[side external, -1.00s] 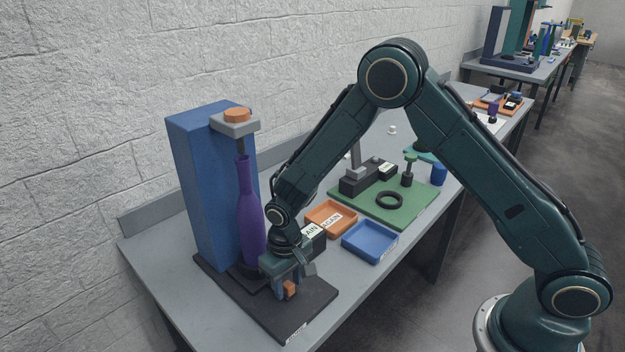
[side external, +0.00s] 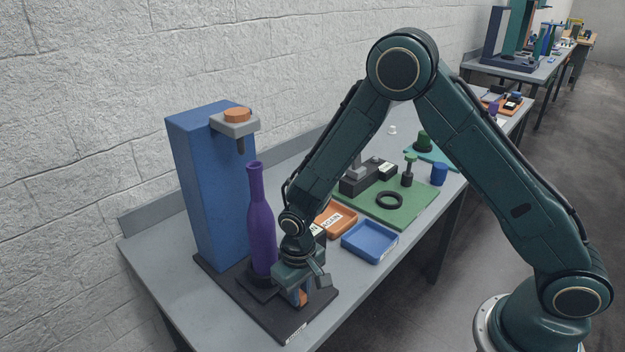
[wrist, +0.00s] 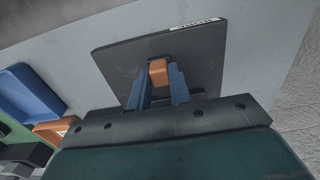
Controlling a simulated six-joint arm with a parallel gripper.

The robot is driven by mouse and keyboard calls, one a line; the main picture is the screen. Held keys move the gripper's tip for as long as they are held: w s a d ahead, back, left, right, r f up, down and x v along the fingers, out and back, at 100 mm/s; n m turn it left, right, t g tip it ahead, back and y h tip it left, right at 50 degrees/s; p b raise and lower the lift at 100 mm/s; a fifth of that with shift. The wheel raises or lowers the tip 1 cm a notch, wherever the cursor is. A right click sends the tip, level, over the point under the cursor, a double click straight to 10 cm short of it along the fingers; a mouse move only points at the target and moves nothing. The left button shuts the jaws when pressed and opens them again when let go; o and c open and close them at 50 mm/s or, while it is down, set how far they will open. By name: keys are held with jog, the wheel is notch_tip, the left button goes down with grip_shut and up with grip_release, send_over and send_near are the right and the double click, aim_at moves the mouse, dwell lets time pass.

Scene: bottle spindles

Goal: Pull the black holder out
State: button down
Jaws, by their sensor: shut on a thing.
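The black holder (side external: 258,284) is a low dark carriage on the dark base plate (side external: 283,325), with the purple bottle (side external: 262,225) standing upright in it. The bottle's mouth is clear of the spindle tip (side external: 240,146), to its right and below it. My gripper (side external: 301,297) is shut on the orange handle (side external: 303,298) at the front of the holder. In the wrist view the gripper (wrist: 160,88) has its blue fingers on either side of the orange handle (wrist: 158,72). The holder itself is hidden in the wrist view.
A blue column (side external: 205,185) with an orange-topped bracket (side external: 236,115) stands at the plate's back. An orange tray (side external: 340,222) and a blue tray (side external: 369,242) lie to the right. A green board (side external: 400,212) with a black ring is beyond them.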

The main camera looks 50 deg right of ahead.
jog(key=shift+s, duration=3.55)
jog(key=c, duration=1.4)
grip_release()
jog(key=shift+c, duration=0.2)
jog(key=shift+o, duration=0.8)
jog(key=shift+w+r, duration=0.15)
jog(key=shift+w, duration=0.05)
notch_tip(320, 180, up, 14)
jog(key=shift+f, duration=0.25)
